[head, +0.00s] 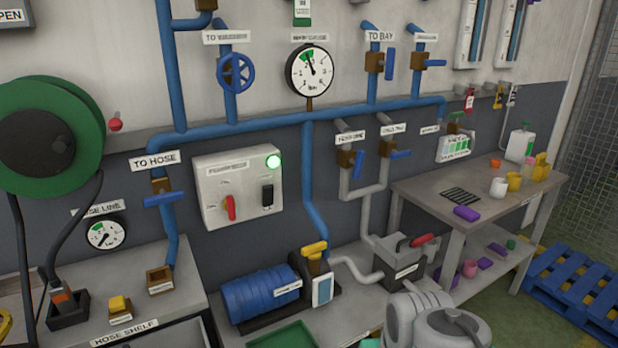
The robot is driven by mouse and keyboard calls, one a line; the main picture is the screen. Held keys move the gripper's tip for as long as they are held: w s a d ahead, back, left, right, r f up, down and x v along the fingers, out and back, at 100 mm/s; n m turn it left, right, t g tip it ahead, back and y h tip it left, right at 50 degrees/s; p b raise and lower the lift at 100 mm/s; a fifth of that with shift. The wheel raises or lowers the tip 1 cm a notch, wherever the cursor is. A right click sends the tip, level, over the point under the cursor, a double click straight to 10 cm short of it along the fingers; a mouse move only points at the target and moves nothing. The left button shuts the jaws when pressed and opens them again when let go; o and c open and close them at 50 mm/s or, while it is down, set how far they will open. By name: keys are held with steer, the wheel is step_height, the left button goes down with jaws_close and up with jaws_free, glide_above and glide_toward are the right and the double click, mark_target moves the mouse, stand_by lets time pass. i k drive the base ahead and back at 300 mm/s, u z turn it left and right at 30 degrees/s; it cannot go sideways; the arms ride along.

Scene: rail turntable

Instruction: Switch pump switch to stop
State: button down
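The pump control box (210,170) is a pale grey panel on the wall, left of the middle in the head view. The labels on the box are too small to read, so I cannot tell which position the knob points to. Nothing touches the box. My arm shows at the bottom, right of the middle, well below and right of the box. My gripper is not in view.
Blue pipes (270,123) run above and beside the box. A blue pump motor (260,294) stands on the bench below it, with a grey box with a red handle (400,262) to its right. A green hose reel (85,120) is at left, a worktable (420,190) at right.

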mark_target(268, 191)
steer(key=u, duration=0.25)
steer(key=i, duration=0.75)
steer(key=u, duration=0.8)
steer(key=i, duration=0.3)
steer(key=u, duration=0.35)
